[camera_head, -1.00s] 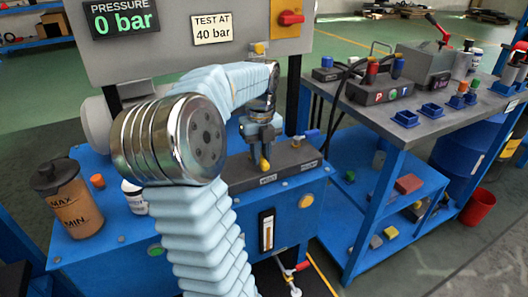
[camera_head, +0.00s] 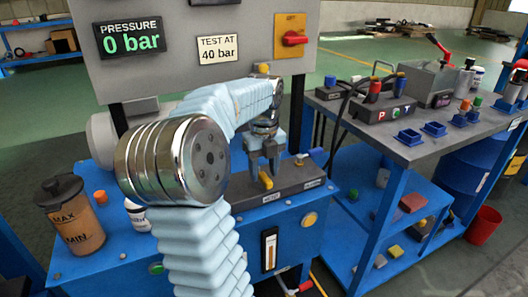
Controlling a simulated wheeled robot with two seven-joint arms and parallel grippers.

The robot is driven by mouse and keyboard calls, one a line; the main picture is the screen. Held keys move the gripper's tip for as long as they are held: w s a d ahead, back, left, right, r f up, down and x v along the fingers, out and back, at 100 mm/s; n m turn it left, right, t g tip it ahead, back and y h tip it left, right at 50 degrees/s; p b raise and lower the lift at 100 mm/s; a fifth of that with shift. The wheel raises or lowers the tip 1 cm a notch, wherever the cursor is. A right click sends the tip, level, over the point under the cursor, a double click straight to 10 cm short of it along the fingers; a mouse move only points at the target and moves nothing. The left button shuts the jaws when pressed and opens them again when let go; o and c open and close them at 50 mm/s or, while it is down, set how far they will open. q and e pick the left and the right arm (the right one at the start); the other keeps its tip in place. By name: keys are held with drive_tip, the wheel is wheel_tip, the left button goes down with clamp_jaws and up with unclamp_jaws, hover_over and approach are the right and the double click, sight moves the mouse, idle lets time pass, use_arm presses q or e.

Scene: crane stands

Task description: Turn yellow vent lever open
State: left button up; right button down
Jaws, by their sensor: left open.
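The yellow vent lever (camera_head: 265,180) sticks up from the dark valve block (camera_head: 285,187) on top of the blue power unit. My left gripper (camera_head: 264,169) points down right above the block. Its two fingers are apart, with the lever's yellow end low between or just in front of them. I cannot tell whether a finger touches the lever. The gripper hides part of the block behind it. My left arm covers the middle of the view. My right gripper is not in view.
A blue-handled lever (camera_head: 317,155) sits at the block's right end. A pressure display (camera_head: 128,38) reads 0 bar, and a red switch (camera_head: 294,38) is on the panel above. A brown reservoir (camera_head: 72,215) stands at left. A workbench (camera_head: 425,148) with fittings is at right.

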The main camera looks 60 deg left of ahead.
sight(264, 176)
use_arm(q)
wheel_tip(264, 176, up, 13)
drive_tip(key=p, duration=0.1)
drive_tip(key=shift+p, duration=0.4)
